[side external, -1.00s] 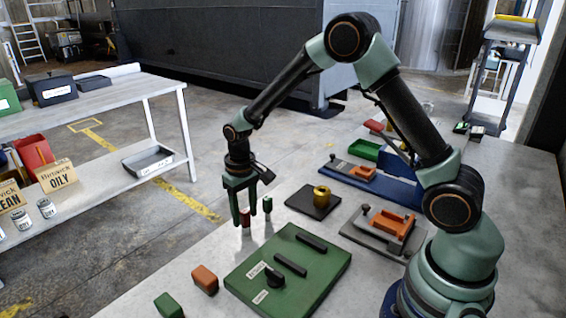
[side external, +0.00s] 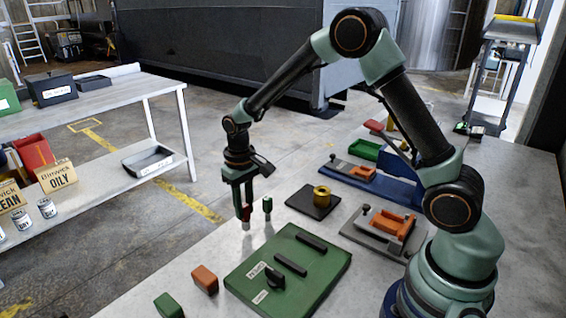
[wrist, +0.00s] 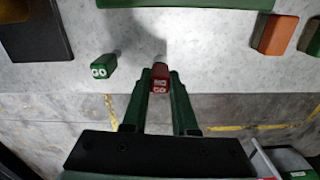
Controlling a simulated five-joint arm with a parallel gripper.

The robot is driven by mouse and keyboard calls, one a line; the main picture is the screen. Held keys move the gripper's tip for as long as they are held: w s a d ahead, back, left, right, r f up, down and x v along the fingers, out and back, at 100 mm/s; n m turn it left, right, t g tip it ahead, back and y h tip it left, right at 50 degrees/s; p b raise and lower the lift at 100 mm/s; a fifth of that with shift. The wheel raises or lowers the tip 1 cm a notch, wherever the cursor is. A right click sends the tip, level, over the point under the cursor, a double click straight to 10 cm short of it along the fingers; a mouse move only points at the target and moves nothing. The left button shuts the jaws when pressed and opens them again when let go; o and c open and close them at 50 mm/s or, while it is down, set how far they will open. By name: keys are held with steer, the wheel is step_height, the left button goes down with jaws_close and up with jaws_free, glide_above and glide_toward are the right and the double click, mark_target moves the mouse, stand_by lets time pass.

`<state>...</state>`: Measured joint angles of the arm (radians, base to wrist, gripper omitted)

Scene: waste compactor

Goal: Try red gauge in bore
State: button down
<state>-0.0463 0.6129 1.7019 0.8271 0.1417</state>
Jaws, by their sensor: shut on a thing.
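The red gauge (side external: 246,213) is upright between the fingers of my gripper (side external: 244,207), which is shut on it. In the wrist view the red gauge (wrist: 160,78) shows white lettering on its end, between my fingertips (wrist: 158,88). Its pale lower tip is at or just above the grey table; I cannot tell whether it touches. The green gauge (side external: 267,206) stands just to the right, apart from my gripper. The brass ring with the bore (side external: 322,192) sits on a dark square plate (side external: 308,208), farther right.
A green board (side external: 245,272) with black bars and a knob lies nearer the camera. Orange (side external: 205,279) and green (side external: 168,305) blocks sit at the front. A grey fixture with an orange part (side external: 393,224) stands right of the plate. The table edge is close behind my gripper.

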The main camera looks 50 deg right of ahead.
mark_target(244, 205)
steer(key=shift+r, duration=1.55)
steer(key=shift+r, duration=0.25)
step_height(244, 205, up, 13)
steer(key=s+d, duration=0.5)
steer(key=d, duration=0.6)
steer(key=s+d, duration=0.4)
steer(key=d, duration=0.6)
step_height(244, 205, down, 12)
steer(key=shift+f, duration=0.4)
stand_by(0.9)
